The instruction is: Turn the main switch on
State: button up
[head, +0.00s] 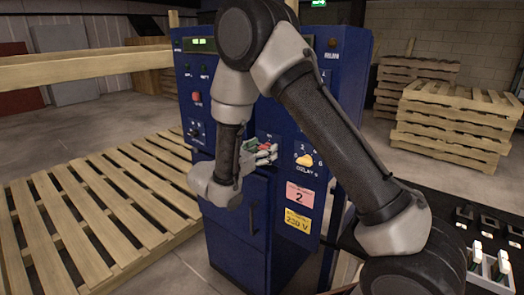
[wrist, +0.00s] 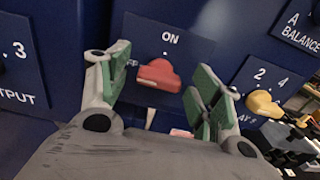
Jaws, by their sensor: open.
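The main switch is a red knob (wrist: 159,75) on a dark plate, with the word ON printed above it, in the wrist view. Its lower part points down and to the right. My gripper (wrist: 163,92) is open, with one green-padded finger on each side of the knob; I cannot tell whether either pad touches it. In the head view my gripper (head: 263,153) is at the front of the blue cabinet (head: 232,228), and only a little red of the switch shows between the fingers.
A yellow knob (wrist: 264,104) with numbers sits to the right of the switch; it also shows in the head view (head: 304,160). A red button (head: 196,97) is higher on the cabinet's left. Wooden pallets (head: 110,205) lie left, and stacks (head: 450,125) stand right.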

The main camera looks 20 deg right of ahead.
jog(key=c, duration=1)
jog(key=shift+s+d+f+m, duration=0.1)
jog(key=shift+m, duration=4.4)
jog(key=shift+s+f+m, duration=0.1)
jog(key=shift+m, duration=4.4)
jog(key=o, duration=1)
